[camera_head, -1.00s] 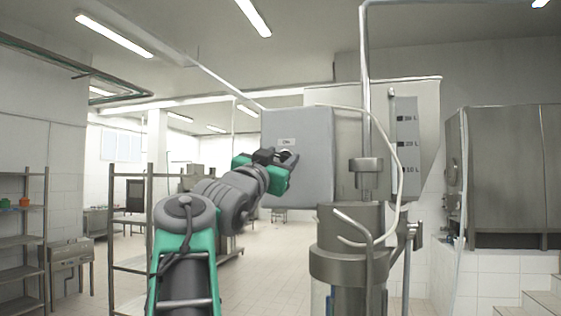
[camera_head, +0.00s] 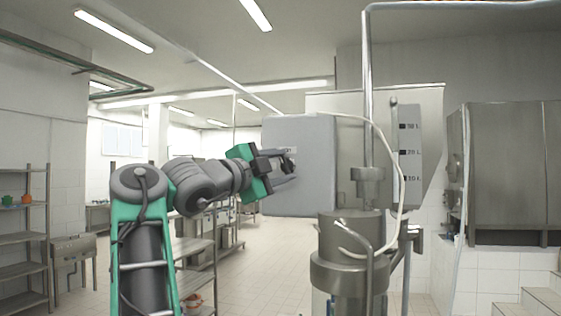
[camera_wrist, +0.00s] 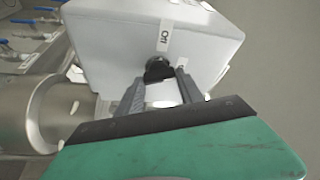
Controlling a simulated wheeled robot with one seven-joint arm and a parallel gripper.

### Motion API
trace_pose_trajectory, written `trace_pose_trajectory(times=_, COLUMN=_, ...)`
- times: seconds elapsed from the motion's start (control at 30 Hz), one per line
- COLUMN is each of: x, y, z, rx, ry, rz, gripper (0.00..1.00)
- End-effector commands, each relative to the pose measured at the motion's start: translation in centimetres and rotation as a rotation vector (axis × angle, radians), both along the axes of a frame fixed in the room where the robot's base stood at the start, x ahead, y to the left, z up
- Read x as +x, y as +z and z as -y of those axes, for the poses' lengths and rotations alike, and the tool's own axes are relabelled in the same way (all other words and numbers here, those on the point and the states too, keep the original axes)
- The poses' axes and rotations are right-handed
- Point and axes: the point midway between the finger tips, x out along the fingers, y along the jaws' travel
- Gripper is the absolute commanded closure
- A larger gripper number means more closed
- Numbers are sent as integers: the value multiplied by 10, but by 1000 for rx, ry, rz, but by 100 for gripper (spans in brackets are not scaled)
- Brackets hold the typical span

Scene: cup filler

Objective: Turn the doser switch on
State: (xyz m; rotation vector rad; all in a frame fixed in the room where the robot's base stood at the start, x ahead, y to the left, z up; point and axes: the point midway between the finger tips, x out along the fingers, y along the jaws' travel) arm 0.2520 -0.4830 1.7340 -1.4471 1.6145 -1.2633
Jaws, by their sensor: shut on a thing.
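The doser switch is a small dark knob on the front of a grey box (camera_head: 315,195). In the wrist view the switch (camera_wrist: 158,68) shows as a black round knob below a small white label (camera_wrist: 163,38) on the box (camera_wrist: 110,45); the label's lettering is rotated and hard to read. My gripper (camera_head: 289,168) reaches the box front from the left, its green body beside the box. In the wrist view my gripper (camera_wrist: 160,78) has its two grey fingers on either side of the knob, shut on it. The fingers hide part of the switch in the head view.
A steel cylinder (camera_head: 350,270) and a vertical pipe (camera_head: 368,110) stand right of the box, with a pale hose (camera_head: 402,190) curving down. Shelving (camera_head: 22,240) stands at the far left. The tiled floor (camera_head: 265,265) behind is open.

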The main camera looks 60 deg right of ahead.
Motion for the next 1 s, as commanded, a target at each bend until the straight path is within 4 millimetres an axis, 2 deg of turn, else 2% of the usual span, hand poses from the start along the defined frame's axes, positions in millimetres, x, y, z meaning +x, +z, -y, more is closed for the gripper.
trace_pose_trajectory(times=0.3, x=0, y=0, z=0, rx=19, ry=-1, rz=118, gripper=97)
trace_pose_trajectory(times=0.8, x=0, y=-1, z=0, rx=23, ry=-2, rz=136, gripper=97)
trace_pose_trajectory(times=0.83, x=0, y=-1, z=0, rx=23, ry=-2, rz=136, gripper=56)
trace_pose_trajectory(times=1.0, x=0, y=0, z=0, rx=23, ry=-1, rz=136, gripper=42)
